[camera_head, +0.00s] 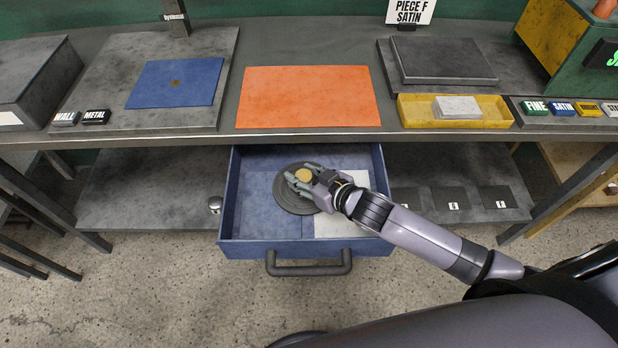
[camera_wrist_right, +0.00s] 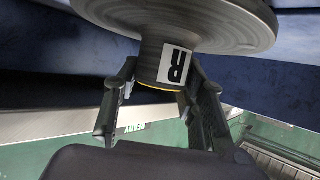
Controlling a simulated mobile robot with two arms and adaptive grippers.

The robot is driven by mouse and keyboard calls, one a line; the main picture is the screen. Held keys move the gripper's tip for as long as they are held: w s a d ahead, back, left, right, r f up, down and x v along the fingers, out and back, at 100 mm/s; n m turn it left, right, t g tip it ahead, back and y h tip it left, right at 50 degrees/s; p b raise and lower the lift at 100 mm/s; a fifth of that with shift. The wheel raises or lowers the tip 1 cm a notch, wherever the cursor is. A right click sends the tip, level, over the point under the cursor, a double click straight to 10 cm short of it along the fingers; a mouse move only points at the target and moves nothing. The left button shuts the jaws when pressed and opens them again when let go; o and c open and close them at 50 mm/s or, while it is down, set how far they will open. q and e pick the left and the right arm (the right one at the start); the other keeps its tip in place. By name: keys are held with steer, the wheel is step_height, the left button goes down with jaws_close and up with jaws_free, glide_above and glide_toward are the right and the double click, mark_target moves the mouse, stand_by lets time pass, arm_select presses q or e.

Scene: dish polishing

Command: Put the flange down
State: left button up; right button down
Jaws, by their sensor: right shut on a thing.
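The flange is a dark grey round disc (camera_head: 290,204) with a narrower hub whose top looks tan in the head view. In the wrist view the disc (camera_wrist_right: 185,22) is at the top, and its hub carries a white label with a black R. My right gripper (camera_head: 303,177) is shut on the hub, one finger on each side, and it also shows in the wrist view (camera_wrist_right: 160,78). The flange is within the open blue drawer (camera_head: 312,250), over its middle, partly across the blue floor and the pale panel. I cannot tell whether it touches the floor. My left gripper is not in view.
The bench top above the drawer holds an orange mat (camera_head: 307,97), a blue mat (camera_head: 176,82) and a yellow tray (camera_head: 455,111) with a pale block. The drawer's left part (camera_head: 254,205) and the pale panel (camera_head: 335,226) have free room. A lower shelf (camera_head: 150,187) lies beside it.

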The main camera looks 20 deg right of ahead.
mark_target(302, 174)
steer(key=w, duration=0.1)
steer(key=w+a, duration=0.1)
steer(key=w, duration=0.1)
steer(key=shift+a+r, duration=0.2)
steer(key=shift+r, duration=0.2)
steer(key=shift+w+a+f, duration=0.1)
steer(key=shift+w+f, duration=0.1)
steer(key=shift+f, duration=0.35)
steer(key=shift+s+f, duration=0.15)
steer(key=c, duration=1.4)
jaws_free()
steer(key=shift+s+f, duration=0.15)
steer(key=shift+f, duration=0.25)
steer(key=o, duration=0.4)
steer(key=shift+r, duration=0.15)
